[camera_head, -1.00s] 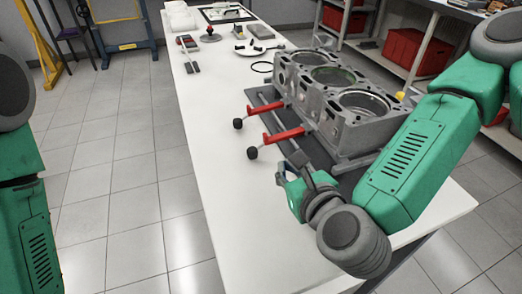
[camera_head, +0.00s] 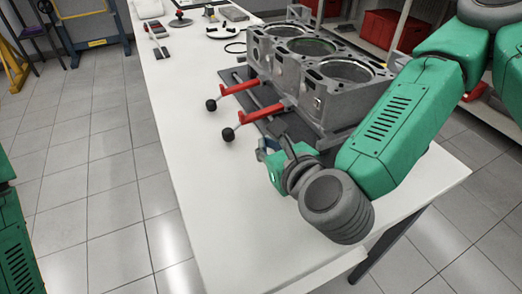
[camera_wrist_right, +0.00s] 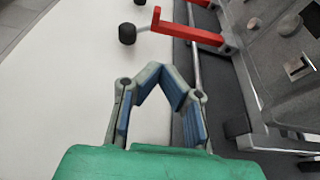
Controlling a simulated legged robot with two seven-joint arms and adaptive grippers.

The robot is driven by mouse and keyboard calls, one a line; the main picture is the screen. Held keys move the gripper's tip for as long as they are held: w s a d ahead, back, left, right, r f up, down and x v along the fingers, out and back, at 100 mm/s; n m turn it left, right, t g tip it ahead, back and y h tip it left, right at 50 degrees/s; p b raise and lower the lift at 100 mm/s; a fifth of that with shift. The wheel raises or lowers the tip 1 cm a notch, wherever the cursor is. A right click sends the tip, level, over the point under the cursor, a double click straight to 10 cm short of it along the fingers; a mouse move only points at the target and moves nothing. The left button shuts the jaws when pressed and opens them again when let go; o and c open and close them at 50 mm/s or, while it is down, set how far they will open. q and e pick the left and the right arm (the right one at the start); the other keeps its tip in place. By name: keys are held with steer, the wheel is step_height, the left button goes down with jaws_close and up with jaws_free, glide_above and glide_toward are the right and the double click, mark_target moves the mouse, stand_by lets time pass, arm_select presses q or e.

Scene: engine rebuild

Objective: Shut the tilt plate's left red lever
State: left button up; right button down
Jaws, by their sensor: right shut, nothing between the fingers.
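Two red levers stick out to the left from the dark tilt plate (camera_head: 293,129) under the engine block (camera_head: 322,92). The farther lever (camera_head: 240,87) and the nearer lever (camera_head: 262,113) each end in a black knob. Both point out over the white table; I cannot tell for sure which is the left one. My right gripper (camera_head: 268,148) is shut and empty, just in front of the nearer lever and apart from it. In the right wrist view its fingertips (camera_wrist_right: 160,72) meet below the nearer lever (camera_wrist_right: 188,29) and its knob (camera_wrist_right: 127,34). My left gripper is out of view.
The white table (camera_head: 180,140) is clear left of the levers. Small parts and tools (camera_head: 158,35) lie at its far end. The engine block stands close to my right forearm. Red bins (camera_head: 380,30) sit on shelving behind.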

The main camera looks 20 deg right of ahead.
mark_target(249, 142)
steer(key=b, duration=0.1)
steer(key=w+f+b, duration=0.1)
steer(key=b, duration=0.1)
steer(key=shift+d+b, duration=0.25)
steer(key=shift+b, duration=0.05)
steer(key=w+a+b, duration=0.1)
steer(key=b, duration=0.2)
steer(key=shift+a, duration=0.25)
steer(key=x, duration=0.3)
steer(key=b+x, duration=0.1)
steer(key=x, duration=0.1)
steer(key=shift+w+d, duration=0.25)
steer(key=shift+w, duration=0.05)
steer(key=shift+w+f, duration=0.2)
steer(key=shift+w, duration=0.25)
steer(key=shift+a, duration=0.35)
steer(key=shift+a+r, duration=0.1)
